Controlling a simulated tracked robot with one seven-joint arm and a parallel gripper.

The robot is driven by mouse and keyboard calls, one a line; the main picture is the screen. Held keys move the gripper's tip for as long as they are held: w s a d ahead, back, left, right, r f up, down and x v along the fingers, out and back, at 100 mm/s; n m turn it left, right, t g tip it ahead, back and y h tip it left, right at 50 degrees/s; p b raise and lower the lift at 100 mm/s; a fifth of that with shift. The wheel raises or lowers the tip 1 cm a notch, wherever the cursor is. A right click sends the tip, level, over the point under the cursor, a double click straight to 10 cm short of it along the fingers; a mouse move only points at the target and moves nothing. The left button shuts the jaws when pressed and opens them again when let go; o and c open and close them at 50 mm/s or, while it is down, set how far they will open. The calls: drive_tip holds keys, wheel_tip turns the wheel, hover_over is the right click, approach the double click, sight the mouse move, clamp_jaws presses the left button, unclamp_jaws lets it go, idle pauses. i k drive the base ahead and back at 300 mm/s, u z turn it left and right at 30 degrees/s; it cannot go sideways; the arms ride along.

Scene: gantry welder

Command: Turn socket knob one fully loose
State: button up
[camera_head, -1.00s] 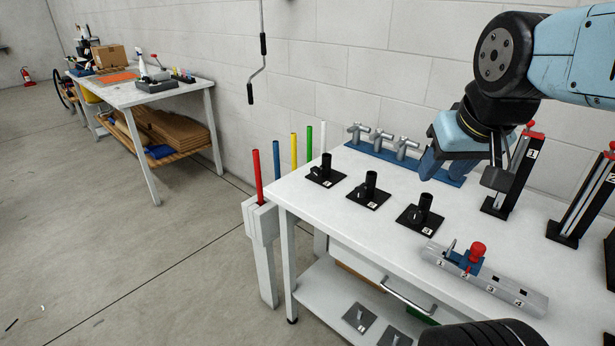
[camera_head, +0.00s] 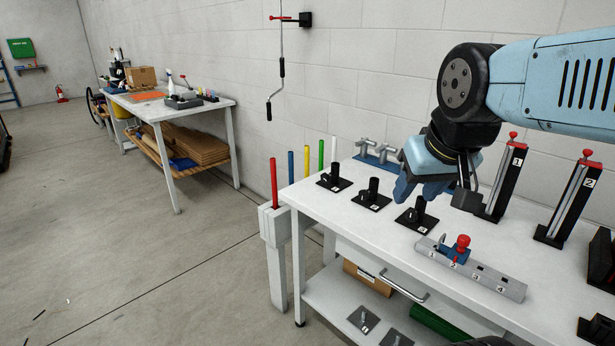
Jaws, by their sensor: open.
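Three black sockets stand upright on square black plates along the left part of the white workbench (camera_head: 345,208): a far-left one (camera_head: 334,176), a middle one (camera_head: 372,192) and a near one (camera_head: 418,211). Each has a small dark knob low on its side. The number labels on the plates are too small to read surely, so I cannot tell which is socket one. My gripper (camera_head: 406,189), with blue fingers, is open and empty. In the picture its fingers are just above and left of the near socket; no contact shows. My wrist hides part of the bench behind.
A blue base with grey T-handles (camera_head: 367,150) stands behind the sockets, partly hidden. A grey numbered rail (camera_head: 490,281) with a red-topped blue clamp (camera_head: 458,249) lies in front. Tall numbered slides (camera_head: 503,180) stand at right. Coloured rods (camera_head: 273,182) rise beside the bench's left end.

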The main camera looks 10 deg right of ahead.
sight(324, 177)
drive_tip(key=u, duration=0.15)
drive_tip(key=i, duration=1)
drive_tip(key=z, duration=0.1)
